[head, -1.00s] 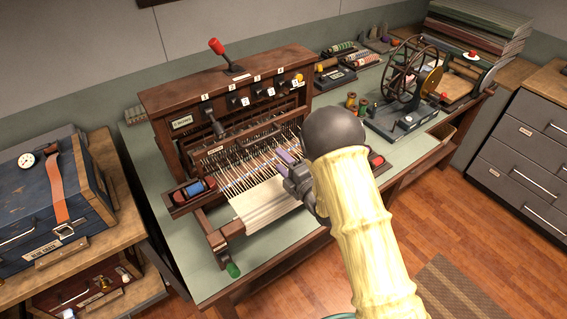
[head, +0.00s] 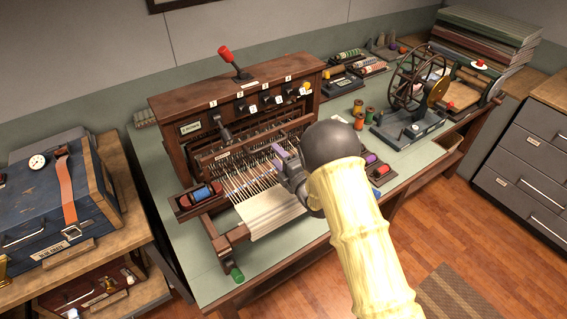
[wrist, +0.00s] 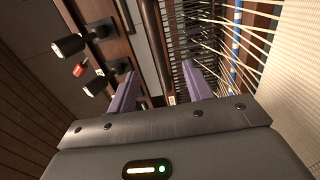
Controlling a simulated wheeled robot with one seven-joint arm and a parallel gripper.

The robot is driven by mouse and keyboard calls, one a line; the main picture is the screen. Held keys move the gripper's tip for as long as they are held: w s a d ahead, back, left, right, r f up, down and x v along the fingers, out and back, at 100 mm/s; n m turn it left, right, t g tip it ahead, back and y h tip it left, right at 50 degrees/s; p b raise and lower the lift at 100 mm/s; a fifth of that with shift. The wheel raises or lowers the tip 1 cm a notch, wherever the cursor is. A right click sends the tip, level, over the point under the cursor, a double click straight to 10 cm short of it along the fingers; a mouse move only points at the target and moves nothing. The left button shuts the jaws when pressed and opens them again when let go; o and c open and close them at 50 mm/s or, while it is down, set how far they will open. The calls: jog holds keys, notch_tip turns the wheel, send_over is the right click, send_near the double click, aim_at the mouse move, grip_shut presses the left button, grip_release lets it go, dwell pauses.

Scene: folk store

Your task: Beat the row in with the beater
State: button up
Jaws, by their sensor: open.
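The wooden loom (head: 170,135) stands on the table with pale warp threads and white woven cloth (head: 272,212) at its front. The beater appears to be the labelled wooden bar (head: 228,157) with the reed across the warp; its right part is hidden behind my arm in the head view. My gripper (head: 281,155) is open over the right part of the warp, close to this bar. In the wrist view the purple fingers (wrist: 158,78) are spread, with a brown wooden bar (wrist: 154,40) seen between them. I cannot tell whether they touch it.
A tray with blue and red shuttles (head: 201,194) sits at the loom's left. A red-topped lever (head: 226,55) rises above the loom. Spools (head: 358,121) and a wheeled winder (head: 420,78) stand at right. A blue trunk (head: 50,205) is at far left.

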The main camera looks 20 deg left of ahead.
jog(key=b+x, duration=0.1)
jog(key=x, duration=0.3)
jog(key=shift+b, duration=0.4)
grip_shut()
jog(key=b+v, duration=0.3)
jog(key=v, duration=0.8)
jog(key=shift+b, duration=0.3)
dwell(0.6)
jog(key=shift+f, duration=0.15)
